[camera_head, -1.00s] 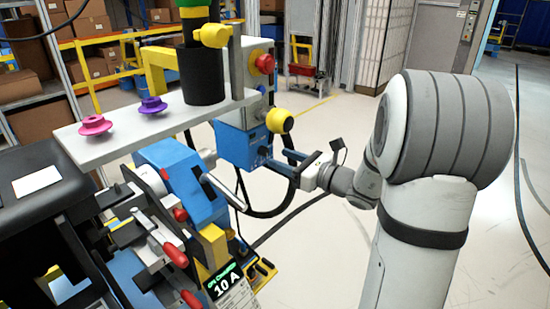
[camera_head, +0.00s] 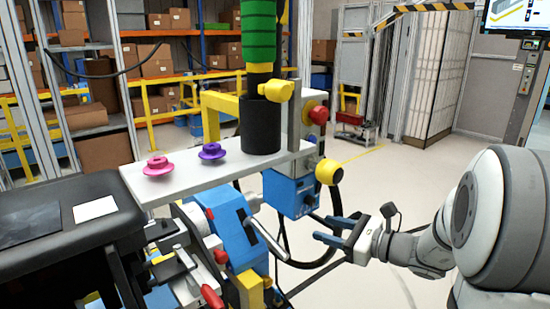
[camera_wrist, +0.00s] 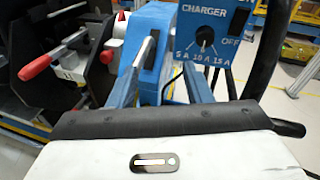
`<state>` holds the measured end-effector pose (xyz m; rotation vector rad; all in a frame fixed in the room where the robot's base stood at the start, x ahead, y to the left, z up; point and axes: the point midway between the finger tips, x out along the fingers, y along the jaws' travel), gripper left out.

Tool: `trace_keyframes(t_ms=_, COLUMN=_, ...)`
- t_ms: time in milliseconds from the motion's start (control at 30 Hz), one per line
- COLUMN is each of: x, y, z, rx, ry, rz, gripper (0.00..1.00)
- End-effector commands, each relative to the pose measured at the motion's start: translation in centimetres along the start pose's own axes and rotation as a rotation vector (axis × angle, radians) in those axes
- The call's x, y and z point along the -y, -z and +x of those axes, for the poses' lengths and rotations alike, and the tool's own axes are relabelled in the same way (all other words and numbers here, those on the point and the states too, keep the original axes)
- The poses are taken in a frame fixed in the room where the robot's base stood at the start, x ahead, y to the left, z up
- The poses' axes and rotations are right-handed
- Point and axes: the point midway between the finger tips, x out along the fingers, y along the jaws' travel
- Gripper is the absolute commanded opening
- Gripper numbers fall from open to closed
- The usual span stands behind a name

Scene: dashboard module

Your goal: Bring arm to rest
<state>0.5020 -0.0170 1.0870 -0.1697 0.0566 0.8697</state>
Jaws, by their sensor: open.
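My gripper (camera_head: 333,228) is at the right of the blue machine in the head view, its two blue fingers apart and nothing between them. The fingers point left toward the blue charger box (camera_head: 290,193), with a gap to it. In the wrist view the open fingers (camera_wrist: 165,85) show in front of the charger panel (camera_wrist: 222,38), which has a black dial and the labels 5 A, 10 A and 15 A. A grey lever (camera_wrist: 146,52) on a blue housing appears between the fingers. My arm reaches in from the right.
A white shelf (camera_head: 190,178) holds a pink knob (camera_head: 158,166), a purple knob (camera_head: 212,151) and a black cup (camera_head: 261,128) with a green-handled tool. Red-handled clamps (camera_head: 212,296) sit below. A black cable hangs near the charger. Open floor lies behind my arm.

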Motion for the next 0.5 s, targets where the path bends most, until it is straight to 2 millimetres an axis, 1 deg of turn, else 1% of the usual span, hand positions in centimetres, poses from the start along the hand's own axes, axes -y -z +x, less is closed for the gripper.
trace_keyframes(t_ms=33, x=-2.5, y=-0.2, z=0.7, rx=-0.052, ry=-0.082, rz=-0.079, gripper=0.45)
trace_keyframes(t_ms=67, x=-4.1, y=0.0, z=0.9, rx=-0.089, ry=-0.137, rz=-0.132, gripper=0.45)
trace_keyframes(t_ms=100, x=-6.2, y=0.3, z=1.1, rx=-0.14, ry=-0.214, rz=-0.211, gripper=0.45)
trace_keyframes(t_ms=133, x=-7.8, y=0.6, z=1.1, rx=-0.179, ry=-0.273, rz=-0.275, gripper=0.45)
trace_keyframes(t_ms=200, x=-11.1, y=1.4, z=0.7, rx=-0.262, ry=-0.41, rz=-0.43, gripper=0.45)
trace_keyframes(t_ms=267, x=-13.5, y=2.2, z=-0.1, rx=-0.328, ry=-0.524, rz=-0.567, gripper=0.45)
trace_keyframes(t_ms=300, x=-14.8, y=2.8, z=-0.8, rx=-0.371, ry=-0.599, rz=-0.663, gripper=0.45)
trace_keyframes(t_ms=400, x=-17.3, y=4.1, z=-2.9, rx=-0.465, ry=-0.784, rz=-0.911, gripper=0.45)
trace_keyframes(t_ms=467, x=-18.1, y=4.8, z=-4.3, rx=-0.516, ry=-0.893, rz=-1.066, gripper=0.45)
trace_keyframes(t_ms=500, x=-18.5, y=5.2, z=-5.2, rx=-0.548, ry=-0.963, rz=-1.17, gripper=0.45)
